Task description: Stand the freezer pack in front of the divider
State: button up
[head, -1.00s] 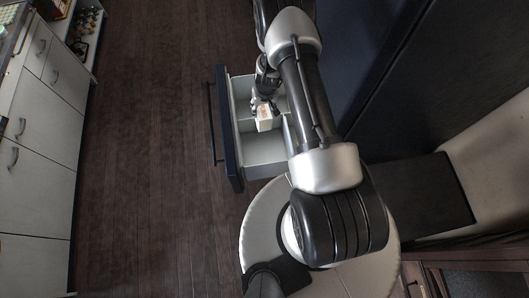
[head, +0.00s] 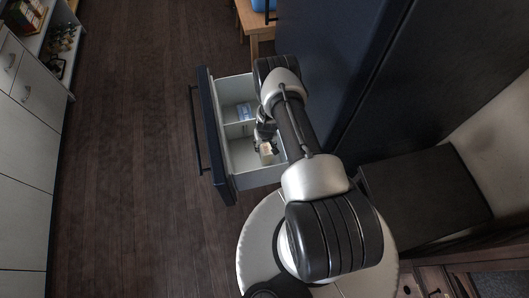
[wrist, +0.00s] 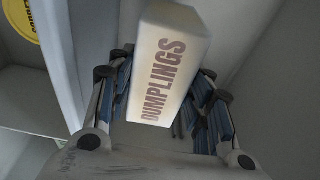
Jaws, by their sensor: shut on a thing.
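The freezer pack is a pale box (wrist: 165,65) lettered DUMPLINGS; in the head view it shows as a small cream block (head: 266,152). My gripper (head: 266,144) is shut on it, with fingers on both sides in the wrist view (wrist: 163,92). The pack is over or inside the near compartment of the open drawer (head: 255,178); I cannot tell whether it touches the floor. The divider (head: 236,123) crosses the drawer on the far side of the pack. It appears as a pale strip left of the pack in the wrist view (wrist: 58,60).
A blue and white pack (head: 244,111) lies in the far compartment. A yellow round label (wrist: 22,18) reading partly "SORBE" shows beyond the strip. The dark drawer front (head: 217,140) is at left, the dark cabinet (head: 335,60) at right. The near compartment's left part looks clear.

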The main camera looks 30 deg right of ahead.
jog(key=shift+f+b, duration=1.5)
jog(key=shift+f, duration=0.6)
jog(key=shift+f+b, duration=0.3)
jog(key=o, duration=1.3)
jog(key=shift+c, duration=0.2)
jog(key=shift+r, duration=0.2)
